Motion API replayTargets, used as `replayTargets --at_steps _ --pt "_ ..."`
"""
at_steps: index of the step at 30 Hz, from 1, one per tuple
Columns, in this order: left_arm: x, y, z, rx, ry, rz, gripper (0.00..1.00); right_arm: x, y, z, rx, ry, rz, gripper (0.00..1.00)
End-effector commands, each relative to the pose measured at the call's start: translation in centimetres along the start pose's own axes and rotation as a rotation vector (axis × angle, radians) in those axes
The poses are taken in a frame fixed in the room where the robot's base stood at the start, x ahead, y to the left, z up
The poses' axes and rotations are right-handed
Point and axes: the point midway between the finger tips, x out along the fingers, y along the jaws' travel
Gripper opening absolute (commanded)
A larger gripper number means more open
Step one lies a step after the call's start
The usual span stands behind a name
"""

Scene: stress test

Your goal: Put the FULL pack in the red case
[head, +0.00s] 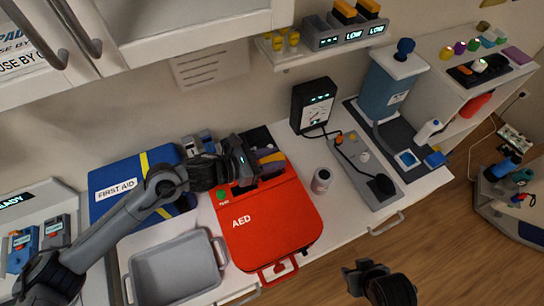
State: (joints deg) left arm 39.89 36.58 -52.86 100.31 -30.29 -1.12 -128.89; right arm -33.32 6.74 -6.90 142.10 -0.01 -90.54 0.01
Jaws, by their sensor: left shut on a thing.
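The red case (270,222), marked AED, lies on the white counter with a dark open bay at its back end. My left gripper (245,163) is over that bay, shut on a pack. An orange-yellow part (271,157) shows just right of the fingers and looks like part of the pack; the gripper hides most of it, and I cannot tell whether it is seated. The charger (343,37) on the shelf has an empty left slot and two orange-topped packs (344,11) above LOW displays. My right gripper (363,277) is low in the picture, away from the case; its jaw opening is unclear.
A blue first aid bag (118,184) lies left of the case and a grey tray (172,270) in front of it. A small jar (321,180), a black meter (314,103) and a grey panel (362,168) are on the right. Wall cabinets hang above.

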Motion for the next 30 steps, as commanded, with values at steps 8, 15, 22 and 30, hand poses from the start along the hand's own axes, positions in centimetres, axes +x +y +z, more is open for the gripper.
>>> replayTargets --at_steps 8,15,22,30 --pt "-0.02 0.04 0.06 0.001 -0.001 0.001 0.0 0.14 0.19 0.02 -0.007 0.001 0.006 0.43" --pt "-0.03 0.07 -0.01 0.002 -0.001 0.001 0.0 0.57 0.17 0.15 -0.007 0.001 0.006 0.43" --pt "-0.07 0.08 0.02 0.0 -0.001 0.001 0.0 0.83 0.08 0.2 -0.003 0.002 0.003 0.43" --pt "-0.1 0.08 0.07 0.0 -0.001 0.001 0.0 0.8 -0.04 0.16 0.002 0.002 -0.001 0.43"
